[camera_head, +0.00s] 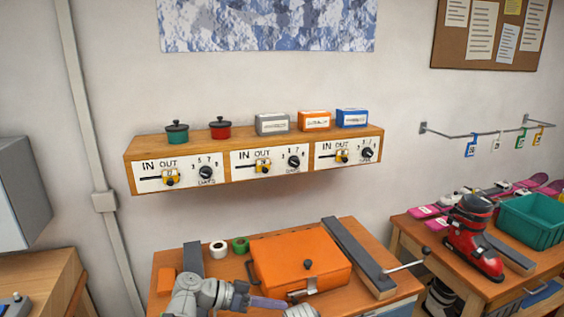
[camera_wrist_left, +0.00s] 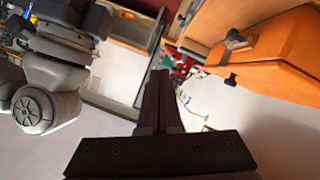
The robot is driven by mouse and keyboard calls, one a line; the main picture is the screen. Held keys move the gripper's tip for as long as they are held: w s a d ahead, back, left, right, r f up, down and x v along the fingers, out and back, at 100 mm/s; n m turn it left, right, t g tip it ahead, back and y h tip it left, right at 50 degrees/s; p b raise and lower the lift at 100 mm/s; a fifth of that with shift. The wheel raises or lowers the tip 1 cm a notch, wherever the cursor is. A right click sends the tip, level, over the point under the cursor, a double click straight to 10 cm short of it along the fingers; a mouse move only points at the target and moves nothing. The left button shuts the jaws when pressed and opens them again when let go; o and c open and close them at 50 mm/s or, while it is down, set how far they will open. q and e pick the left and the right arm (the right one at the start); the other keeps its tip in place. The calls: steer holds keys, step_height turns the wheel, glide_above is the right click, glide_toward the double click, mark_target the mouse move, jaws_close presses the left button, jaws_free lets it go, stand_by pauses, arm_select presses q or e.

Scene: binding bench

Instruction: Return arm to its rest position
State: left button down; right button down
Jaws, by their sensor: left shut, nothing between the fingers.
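My left arm (camera_head: 195,296) reaches in at the bottom of the head view, over the front of the wooden bench (camera_head: 337,307). My left gripper (camera_head: 282,304) points to the right, in front of the orange case (camera_head: 300,262). In the left wrist view its two dark fingers (camera_wrist_left: 160,74) are together with nothing between them. The orange case (camera_wrist_left: 270,62) is at the right of that view, apart from the fingers. My right gripper cannot be made out in either view.
White and green tape rolls (camera_head: 218,248) and grey bars (camera_head: 357,260) lie around the case. A wall shelf (camera_head: 255,161) with dials carries small pots and boxes. At right, a second bench (camera_head: 415,232) holds a red ski boot (camera_head: 473,240) and a green bin (camera_head: 532,220).

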arm_select(q)
steer(key=s+d+f+n+g+y, duration=0.1)
steer(key=s+f+n+g+y, duration=0.2)
steer(key=s+f+y, duration=0.6)
steer(key=s+a+f+n+y, duration=0.3)
steer(key=a+f+y, duration=0.1)
steer(key=a+y, duration=0.1)
steer(key=shift+a+f+t+y, duration=0.2)
steer(key=shift+f+t+y, duration=0.1)
steer(key=shift+y, duration=0.1)
stand_by(0.4)
